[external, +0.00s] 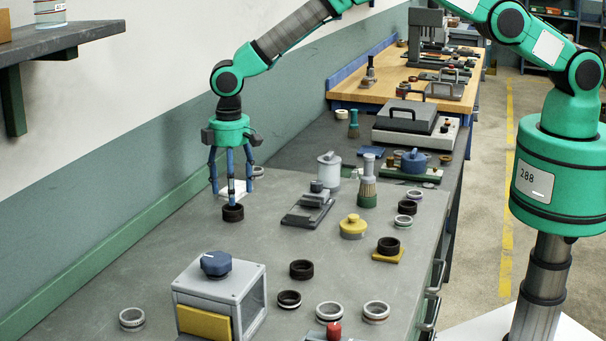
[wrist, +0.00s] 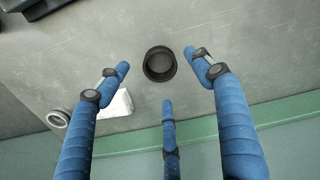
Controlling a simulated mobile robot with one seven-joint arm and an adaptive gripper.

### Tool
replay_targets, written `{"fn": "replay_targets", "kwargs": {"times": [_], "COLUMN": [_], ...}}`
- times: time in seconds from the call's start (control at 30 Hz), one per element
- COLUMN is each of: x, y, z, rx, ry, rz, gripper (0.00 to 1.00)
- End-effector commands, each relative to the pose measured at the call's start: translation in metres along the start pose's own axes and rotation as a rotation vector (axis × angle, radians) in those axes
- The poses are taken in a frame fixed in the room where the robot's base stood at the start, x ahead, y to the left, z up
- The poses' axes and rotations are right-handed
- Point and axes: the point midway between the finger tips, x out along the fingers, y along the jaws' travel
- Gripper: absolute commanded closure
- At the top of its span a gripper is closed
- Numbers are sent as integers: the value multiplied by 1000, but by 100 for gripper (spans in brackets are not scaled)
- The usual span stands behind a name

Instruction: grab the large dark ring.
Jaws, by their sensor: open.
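A dark ring (external: 233,213) lies on the grey bench directly below my gripper in the external view. In the wrist view the dark ring (wrist: 160,64) shows whole, with its dark hollow facing up. My gripper (external: 231,194) points straight down with three blue fingers spread. In the wrist view my gripper (wrist: 160,76) is open and empty, with fingertips left, right and below the ring. The front fingertip overlaps the ring's top in the external view; I cannot tell the exact height gap. Other dark rings (external: 301,269) (external: 289,299) (external: 388,246) lie nearer the camera.
A white item (wrist: 117,104) and a pale ring (wrist: 57,118) lie close by on the left in the wrist view. A grey clamp-like fixture (external: 308,208) and a grey pot (external: 328,172) stand right of my gripper. The wall runs along the left. Bench in front of the ring is clear.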

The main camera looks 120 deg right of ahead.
Motion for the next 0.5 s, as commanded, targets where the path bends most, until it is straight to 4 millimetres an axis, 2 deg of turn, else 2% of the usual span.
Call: {"fn": "replay_targets", "kwargs": {"times": [0.17, 0.5], "x": [6, 36], "y": [0, 1], "z": [0, 0], "rx": [0, 0], "ry": [-1, -2], "rz": [0, 0], "gripper": [34, 34]}}
